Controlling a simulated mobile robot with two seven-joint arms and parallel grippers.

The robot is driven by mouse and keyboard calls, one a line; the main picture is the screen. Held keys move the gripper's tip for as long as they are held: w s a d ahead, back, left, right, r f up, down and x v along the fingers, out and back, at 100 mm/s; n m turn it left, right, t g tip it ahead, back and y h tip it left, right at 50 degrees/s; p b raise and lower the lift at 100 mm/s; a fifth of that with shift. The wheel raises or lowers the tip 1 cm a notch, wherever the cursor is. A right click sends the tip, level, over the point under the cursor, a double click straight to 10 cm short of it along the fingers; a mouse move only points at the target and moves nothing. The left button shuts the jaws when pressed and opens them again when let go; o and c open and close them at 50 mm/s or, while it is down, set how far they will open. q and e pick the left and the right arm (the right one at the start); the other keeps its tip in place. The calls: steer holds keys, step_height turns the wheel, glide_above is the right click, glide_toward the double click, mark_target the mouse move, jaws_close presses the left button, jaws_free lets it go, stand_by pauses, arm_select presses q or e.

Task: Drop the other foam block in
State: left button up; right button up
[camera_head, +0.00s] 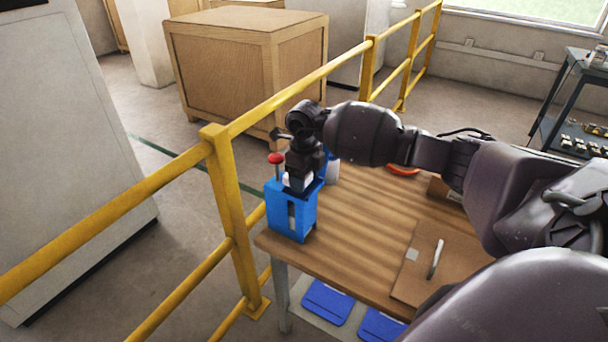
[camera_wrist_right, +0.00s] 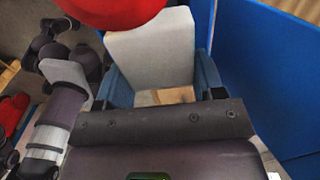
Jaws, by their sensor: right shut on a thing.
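My right gripper (camera_head: 300,178) points down over the top of a blue box-like fixture (camera_head: 279,215) at the table's near left corner. It is shut on a pale foam block, which shows light grey between the fingers in the right wrist view (camera_wrist_right: 152,50). The lower end of the block and the fixture's opening are mostly hidden in the head view, so I cannot tell how far in the block is. A red knob (camera_head: 276,158) on a stem stands at the fixture's back; red also fills the top of the wrist view. My left gripper is not in view.
The wooden table (camera_head: 345,210) has a clear middle. A brown board (camera_head: 411,285) with a pale handle lies at the front right. A blue-and-white item (camera_head: 332,170) and an orange-red item (camera_head: 403,170) are farther back. A yellow railing (camera_head: 228,190) runs close along the left.

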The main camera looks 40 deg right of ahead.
steer(key=o, duration=0.9)
steer(key=shift+o, duration=0.2)
steer(key=shift+r, duration=0.1)
step_height(320, 180, up, 11)
steer(key=shift+p, duration=0.3)
steer(key=shift+a+f, duration=0.1)
steer(key=shift+f, duration=0.1)
